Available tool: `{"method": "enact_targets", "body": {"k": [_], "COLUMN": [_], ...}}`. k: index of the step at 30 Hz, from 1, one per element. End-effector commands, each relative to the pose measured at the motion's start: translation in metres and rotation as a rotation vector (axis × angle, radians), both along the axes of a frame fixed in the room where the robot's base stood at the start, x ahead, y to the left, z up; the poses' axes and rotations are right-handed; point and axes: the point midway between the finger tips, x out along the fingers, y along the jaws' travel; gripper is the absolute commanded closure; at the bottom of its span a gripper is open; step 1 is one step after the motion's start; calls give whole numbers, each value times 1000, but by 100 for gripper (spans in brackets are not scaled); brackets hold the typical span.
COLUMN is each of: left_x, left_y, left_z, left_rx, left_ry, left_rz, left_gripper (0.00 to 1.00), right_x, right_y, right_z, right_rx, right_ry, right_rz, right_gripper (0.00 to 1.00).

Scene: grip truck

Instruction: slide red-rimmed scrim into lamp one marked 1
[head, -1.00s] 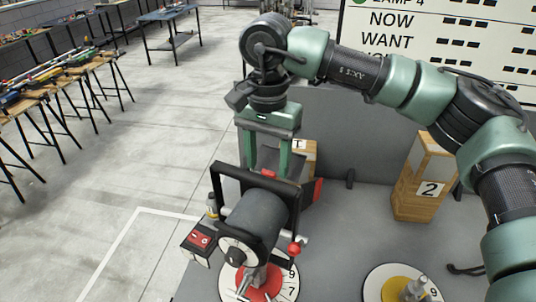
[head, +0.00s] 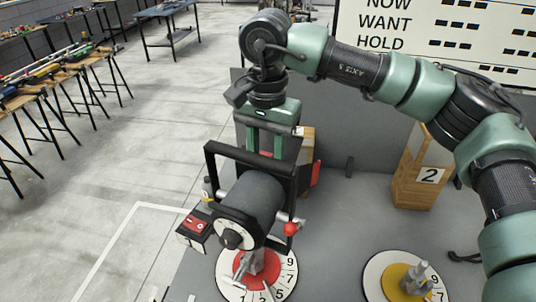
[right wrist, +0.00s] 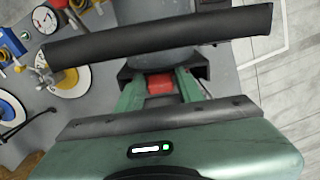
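Lamp one is a dark grey drum (head: 252,203) in a black yoke on a white dial (head: 230,290) with a red centre. Its rear faces me in the head view. My right gripper (head: 266,145) points down just behind the yoke's top bar, which hides its fingertips. In the right wrist view a red piece (right wrist: 160,83), perhaps the scrim's rim or tab, lies between the fingers. Whether they touch it is unclear, and the rest of the scrim is hidden. A red edge (head: 316,172) shows right of the lamp in the head view. My left gripper is not in view.
A wooden block marked 2 (head: 420,178) and a dial with a yellow centre (head: 402,281) stand to the right. A grey panel (head: 350,120) backs the table. Work tables (head: 170,18) stand beyond open floor at left.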

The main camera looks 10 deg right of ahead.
Motion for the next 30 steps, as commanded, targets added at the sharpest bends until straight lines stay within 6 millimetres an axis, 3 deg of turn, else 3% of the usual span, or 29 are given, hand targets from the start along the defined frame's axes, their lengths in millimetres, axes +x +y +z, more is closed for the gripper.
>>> {"method": "enact_targets", "body": {"k": [1,14,30], "left_x": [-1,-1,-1], "left_y": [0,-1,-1], "left_z": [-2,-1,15], "left_rx": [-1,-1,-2], "left_ry": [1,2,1], "left_rz": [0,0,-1], "left_gripper": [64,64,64], "right_x": [-4,-4,-2], "right_y": [0,1,0], "right_z": [-11,-10,20], "right_rx": [-9,-8,-7], "right_ry": [21,20,15], "right_rz": [5,7,4], "right_gripper": [100,100,100]}}
